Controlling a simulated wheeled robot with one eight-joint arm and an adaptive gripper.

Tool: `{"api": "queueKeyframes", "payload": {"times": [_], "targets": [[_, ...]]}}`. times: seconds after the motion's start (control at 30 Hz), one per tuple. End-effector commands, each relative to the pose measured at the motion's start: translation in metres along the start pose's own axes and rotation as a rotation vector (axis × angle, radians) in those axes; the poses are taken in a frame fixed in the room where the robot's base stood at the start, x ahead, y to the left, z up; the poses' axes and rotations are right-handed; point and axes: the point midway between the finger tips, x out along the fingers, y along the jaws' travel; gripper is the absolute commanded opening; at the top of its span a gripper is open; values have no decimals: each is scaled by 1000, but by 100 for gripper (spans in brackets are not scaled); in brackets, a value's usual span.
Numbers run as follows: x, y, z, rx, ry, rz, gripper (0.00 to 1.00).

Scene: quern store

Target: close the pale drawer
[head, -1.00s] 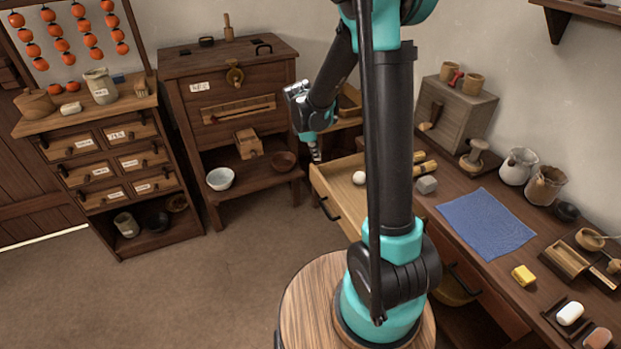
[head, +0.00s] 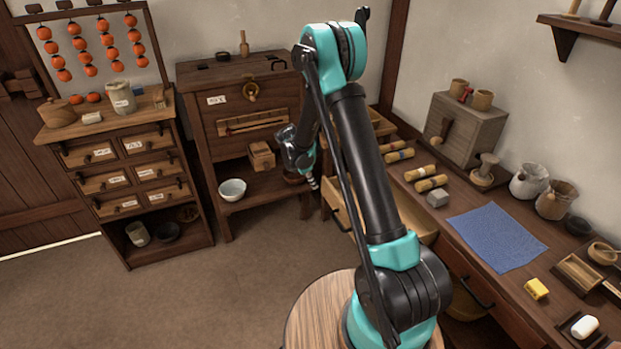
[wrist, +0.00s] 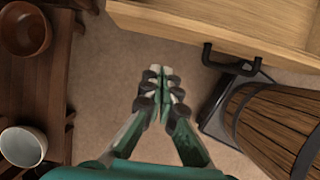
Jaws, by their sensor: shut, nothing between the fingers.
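The pale drawer (head: 343,211) stands pulled out from the long workbench, largely hidden behind my arm in the head view. In the wrist view its pale wooden front (wrist: 190,28) crosses the top right, with a dark bar handle (wrist: 230,62) on its outer face. My gripper (head: 313,183) is low, just left of the drawer front in the head view. In the wrist view my gripper (wrist: 158,78) is shut and empty, its fingertips over the floor, apart from the drawer front and left of the handle.
The floor (head: 250,270) in front is clear.

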Motion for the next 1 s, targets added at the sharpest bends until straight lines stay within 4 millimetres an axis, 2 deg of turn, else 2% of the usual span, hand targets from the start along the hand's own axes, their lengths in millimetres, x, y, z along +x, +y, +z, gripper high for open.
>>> {"api": "queueKeyframes", "payload": {"times": [0.03,0.2,0.3,0.5,1.0], "targets": [[11,0,0,1,0,0,0],[40,0,2,3,0,-1,0],[44,-1,18,3,0,-2,0],[50,0,34,1,0,0,0],[52,0,39,2,0,0,0]]}}
